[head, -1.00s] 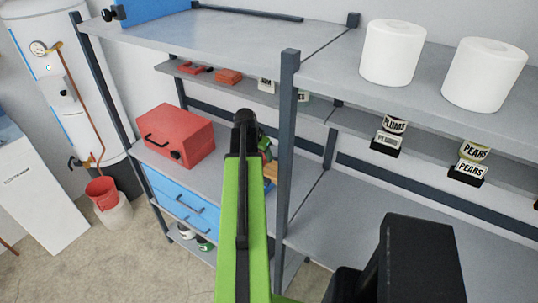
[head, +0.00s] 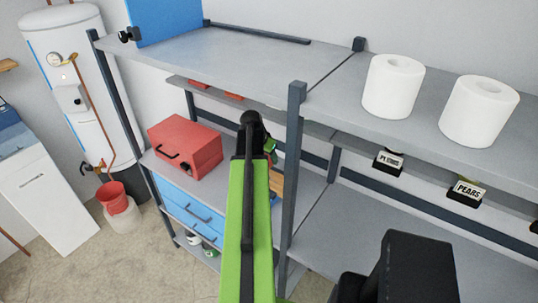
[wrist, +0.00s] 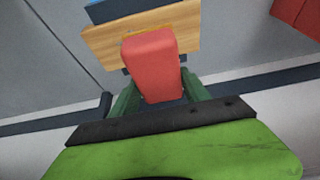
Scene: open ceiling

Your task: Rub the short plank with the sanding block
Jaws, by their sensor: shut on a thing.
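My gripper (wrist: 160,92) is shut on a red block with a thin yellow-orange far edge, which I take to be the sanding block (wrist: 152,62). Its dark green fingers sit at either side of the near end. The short plank (wrist: 103,45), pale wood, lies just beyond and partly behind the block in the wrist view. I cannot tell whether block and plank touch. In the head view the plank (head: 276,184) shows as a small piece right of my arm, on the middle shelf. My arm hides most of the gripper (head: 270,150) there.
A blue thing (wrist: 107,9) lies at the plank's far side. A red toolbox (head: 186,148) stands left on the same shelf. A dark shelf post (head: 292,170) rises just right of my arm. The upper shelf (head: 240,57) overhangs the back.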

